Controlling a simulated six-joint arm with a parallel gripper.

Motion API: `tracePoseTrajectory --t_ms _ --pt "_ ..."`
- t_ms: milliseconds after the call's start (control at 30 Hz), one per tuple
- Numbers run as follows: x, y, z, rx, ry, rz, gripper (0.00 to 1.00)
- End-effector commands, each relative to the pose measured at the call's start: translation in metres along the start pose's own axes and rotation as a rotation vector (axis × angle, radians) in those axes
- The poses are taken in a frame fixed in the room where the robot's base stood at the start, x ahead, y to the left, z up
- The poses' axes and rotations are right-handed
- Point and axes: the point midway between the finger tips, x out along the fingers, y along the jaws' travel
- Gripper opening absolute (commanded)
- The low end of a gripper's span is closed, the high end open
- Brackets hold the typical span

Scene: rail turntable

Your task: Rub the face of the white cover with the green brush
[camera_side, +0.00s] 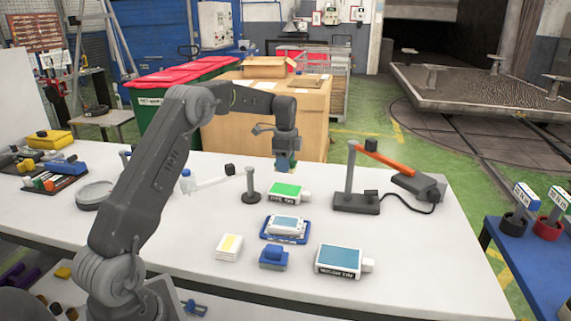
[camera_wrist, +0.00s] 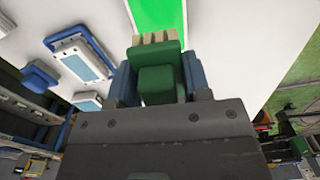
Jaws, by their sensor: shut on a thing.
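My gripper (camera_side: 285,163) is shut on the green brush (camera_wrist: 158,80), which shows in the wrist view between the two blue-grey fingers with its pale tan bristles toward the green panel. The brush hangs above the table, apart from anything below it. A white piece with a pale blue face (camera_side: 286,224), probably the white cover, lies on a blue base in front of my gripper; it also shows at the upper left of the wrist view (camera_wrist: 80,60). A white box with a green face (camera_side: 285,190) lies nearly under the brush.
A blue brush-like block (camera_side: 273,257), a white-and-yellow pad (camera_side: 229,246) and a blue-faced box (camera_side: 340,259) lie nearer the front edge.

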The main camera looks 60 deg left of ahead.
Motion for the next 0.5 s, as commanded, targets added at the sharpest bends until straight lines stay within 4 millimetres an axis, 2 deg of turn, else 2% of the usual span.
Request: tracePoseTrajectory --t_ms 267,500 --pt "0.001 0.0 0.0 0.0 0.0 0.0 0.25" --pt "0.019 0.0 0.0 0.0 0.0 0.002 0.25"
